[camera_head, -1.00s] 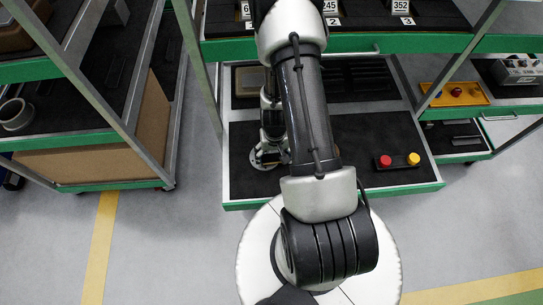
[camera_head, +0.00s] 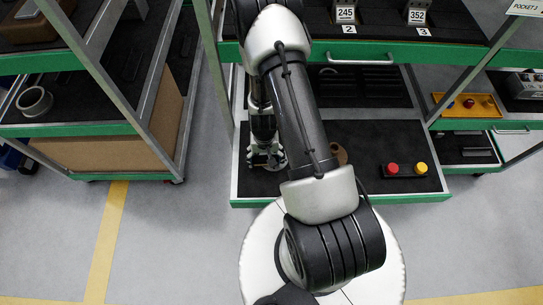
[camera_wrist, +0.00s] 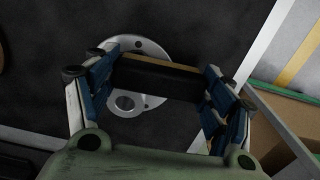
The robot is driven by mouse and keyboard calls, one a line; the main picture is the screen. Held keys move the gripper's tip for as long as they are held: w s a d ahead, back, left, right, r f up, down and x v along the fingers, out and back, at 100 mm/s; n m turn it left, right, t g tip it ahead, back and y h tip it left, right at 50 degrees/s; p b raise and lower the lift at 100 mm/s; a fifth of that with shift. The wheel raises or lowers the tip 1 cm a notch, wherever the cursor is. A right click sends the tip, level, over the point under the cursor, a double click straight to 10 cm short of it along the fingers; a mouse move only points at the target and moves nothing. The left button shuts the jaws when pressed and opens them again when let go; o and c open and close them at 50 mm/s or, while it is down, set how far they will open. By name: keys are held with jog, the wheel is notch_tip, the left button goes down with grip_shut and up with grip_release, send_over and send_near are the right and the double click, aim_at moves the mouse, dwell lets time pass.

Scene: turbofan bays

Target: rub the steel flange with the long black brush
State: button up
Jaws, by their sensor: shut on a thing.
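The steel flange (camera_wrist: 149,48) lies flat on a black mat, a pale round plate with holes. It shows in the wrist view, its middle hidden behind the brush. The long black brush (camera_wrist: 158,80) has a dark body and a tan strip along its upper edge. My gripper (camera_wrist: 160,82) is shut on the brush, a blue-sided finger at each end. The brush crosses over the flange; I cannot tell whether they touch. In the head view my gripper (camera_head: 265,148) is low over the left part of the lower tray, and the flange is mostly hidden there.
The lower tray (camera_head: 300,200) has a green front edge. A brown round thing (camera_head: 338,153) stands on it, partly behind my arm. A box with red and yellow buttons (camera_head: 405,170) sits at right. Shelf posts flank the tray. A grey ring (camera_head: 35,101) lies on the left shelf.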

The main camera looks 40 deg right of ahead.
jog(key=shift+a, duration=0.1)
notch_tip(320, 180, up, 6)
jog(key=p, duration=0.6)
dwell(0.3)
notch_tip(320, 180, up, 3)
jog(key=p, duration=0.3)
jog(key=shift+f, duration=0.15)
dwell(0.5)
notch_tip(320, 180, down, 7)
jog(key=b, duration=0.7)
jog(key=shift+f, duration=0.15)
jog(key=shift+f+b, duration=0.35)
jog(key=shift+b, duration=0.25)
